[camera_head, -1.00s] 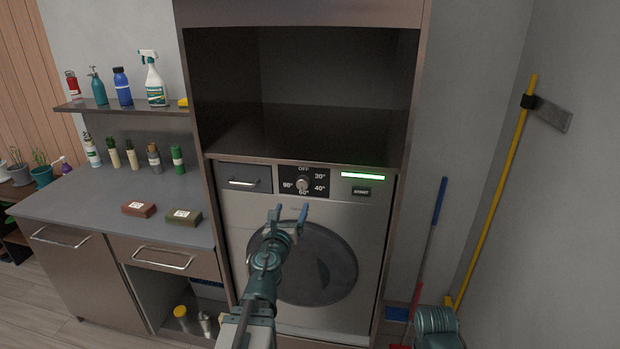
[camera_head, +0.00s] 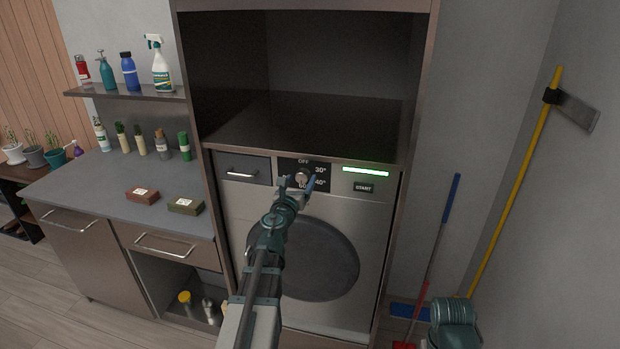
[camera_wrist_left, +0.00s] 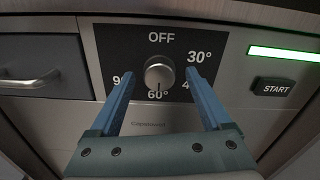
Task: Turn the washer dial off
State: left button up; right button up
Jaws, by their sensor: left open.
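The washer dial (camera_head: 302,177) is a round silver knob on a black panel marked OFF at the top, with temperatures around it. In the left wrist view the dial (camera_wrist_left: 160,73) seems to have its mark pointing down towards 60°. My left gripper (camera_head: 298,185) is open in front of the panel. In the left wrist view its blue fingers (camera_wrist_left: 159,78) stand on either side of the dial, apart from it, partly covering the 90° and 40° labels. The washer (camera_head: 345,213) has a round dark door, partly hidden behind my left arm. My right gripper is not in view.
A START button (camera_wrist_left: 273,88) and a lit green bar (camera_wrist_left: 284,53) are right of the dial. A drawer with a handle (camera_wrist_left: 30,80) is left of it. A cabinet shelf (camera_head: 310,130) overhangs the panel. A counter (camera_head: 85,185) stands left; poles lean at right.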

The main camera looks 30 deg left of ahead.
pick_arm(q)
jog(key=shift+w+a, duration=0.2)
jog(key=shift+w, duration=0.45)
jog(key=shift+c, duration=0.4)
grip_shut()
jog(key=shift+n, duration=0.3)
